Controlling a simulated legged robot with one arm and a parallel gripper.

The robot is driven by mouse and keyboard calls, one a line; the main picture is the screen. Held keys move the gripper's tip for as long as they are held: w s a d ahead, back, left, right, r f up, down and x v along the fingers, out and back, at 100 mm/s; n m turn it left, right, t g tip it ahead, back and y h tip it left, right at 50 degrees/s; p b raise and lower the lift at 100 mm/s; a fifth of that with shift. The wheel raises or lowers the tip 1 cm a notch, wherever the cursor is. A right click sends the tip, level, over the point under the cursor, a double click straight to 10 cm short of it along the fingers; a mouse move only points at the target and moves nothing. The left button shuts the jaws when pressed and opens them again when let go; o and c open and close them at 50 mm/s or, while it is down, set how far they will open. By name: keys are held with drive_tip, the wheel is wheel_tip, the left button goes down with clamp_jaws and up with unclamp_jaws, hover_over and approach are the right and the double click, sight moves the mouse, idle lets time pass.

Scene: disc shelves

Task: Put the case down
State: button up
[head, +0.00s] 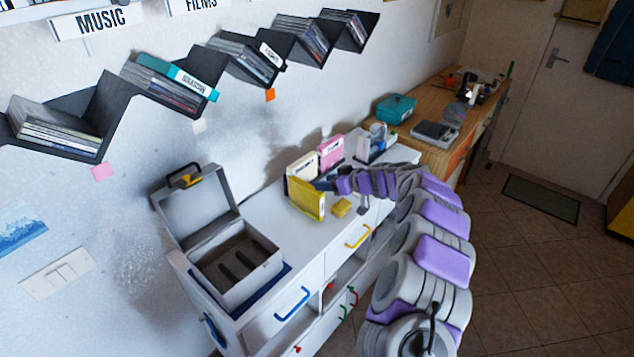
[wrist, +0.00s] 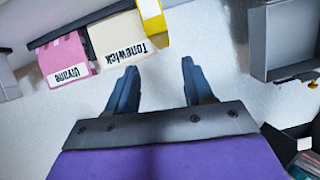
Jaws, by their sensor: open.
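A yellow case (head: 307,199) stands upright on the white cabinet top, near a cream case labelled "Tonewick" (wrist: 118,38) and a pink case labelled "Urvane" (wrist: 68,55). The pink case (head: 331,152) and cream case (head: 301,166) also show in the head view. Part of a yellow case (wrist: 152,15) is at the top of the wrist view, beside the cream one. My gripper (wrist: 160,85) is open, with nothing between its fingers. In the head view my gripper (head: 325,186) is just right of the yellow case, its fingertips partly hidden.
An open grey box (head: 260,282) with slots sits at the cabinet's left end, lid raised. A small yellow block (head: 341,207) lies near the front edge. Zigzag wall shelves (head: 110,90) hold several cases. A wooden table (head: 440,155) is beyond. Bare cabinet top lies between box and yellow case.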

drive_tip(key=shift+v, duration=2.25)
drive_tip(key=s+a+r+g+y, duration=0.1)
drive_tip(key=s+a+r+g, duration=0.2)
drive_tip(key=s+a+r, duration=0.55)
drive_tip(key=s+r+g+h, duration=0.1)
drive_tip(key=s+r+g, duration=0.1)
drive_tip(key=s, duration=0.6)
drive_tip(key=s+r+g+h, duration=0.1)
drive_tip(key=s+r, duration=0.2)
drive_tip(key=s, duration=0.6)
drive_tip(key=s+d+f+m+g+h, duration=0.1)
drive_tip(key=s+d+m+h, duration=0.2)
drive_tip(key=s+d, duration=0.3)
drive_tip(key=s+d+f+m+g+h, duration=0.1)
drive_tip(key=s+d, duration=0.5)
drive_tip(key=s, duration=1)
drive_tip(key=s+d+f+m+h, duration=0.3)
drive_tip(key=s+d+m+h, duration=0.2)
drive_tip(key=s, duration=0.6)
drive_tip(key=shift+d+f+m+g, duration=0.15)
drive_tip(key=shift+d+m+g, duration=0.2)
drive_tip(key=shift+d, duration=0.7)
drive_tip(key=shift+o, duration=0.3)
drive_tip(key=shift+w, duration=0.1)
